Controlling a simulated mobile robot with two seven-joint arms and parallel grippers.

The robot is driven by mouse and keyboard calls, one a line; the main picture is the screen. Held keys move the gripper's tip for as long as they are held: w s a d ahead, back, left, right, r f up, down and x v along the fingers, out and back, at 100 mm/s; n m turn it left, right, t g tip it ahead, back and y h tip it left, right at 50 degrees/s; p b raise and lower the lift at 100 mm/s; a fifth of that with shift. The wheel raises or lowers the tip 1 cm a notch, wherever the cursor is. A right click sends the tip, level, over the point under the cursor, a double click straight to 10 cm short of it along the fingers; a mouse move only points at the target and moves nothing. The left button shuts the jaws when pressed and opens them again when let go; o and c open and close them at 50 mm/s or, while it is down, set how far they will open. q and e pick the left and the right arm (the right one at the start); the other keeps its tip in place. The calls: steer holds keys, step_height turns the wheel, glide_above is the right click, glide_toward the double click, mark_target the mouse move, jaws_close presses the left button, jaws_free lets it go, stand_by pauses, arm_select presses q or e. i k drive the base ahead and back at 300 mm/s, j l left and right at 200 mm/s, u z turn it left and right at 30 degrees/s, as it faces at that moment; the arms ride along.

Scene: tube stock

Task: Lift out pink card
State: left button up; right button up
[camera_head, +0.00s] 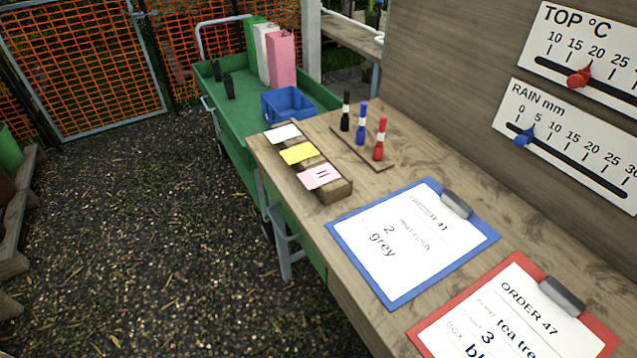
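The pink card (318,177) lies at the near end of a small wooden card block (338,194) on the wooden bench. It bears dark marks like two strokes. A yellow card (297,153) sits behind it in the same row, and a white card (284,133) sits at the far end. The cards lean back and appear to rest in the block; how deep they sit is hidden. Neither of my grippers shows in the head view.
On the bench (375,201), a pen stand (364,150) with black, blue and red markers is right of the cards. A blue clipboard (455,262) and a red clipboard (434,335) lie nearer. A green cart (238,121) with a blue crate (287,105) stands behind. Gravel ground is open at left.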

mark_target(317, 177)
steer(key=i+j, duration=0.85)
steer(key=j+z, duration=0.05)
steer(key=j, duration=0.05)
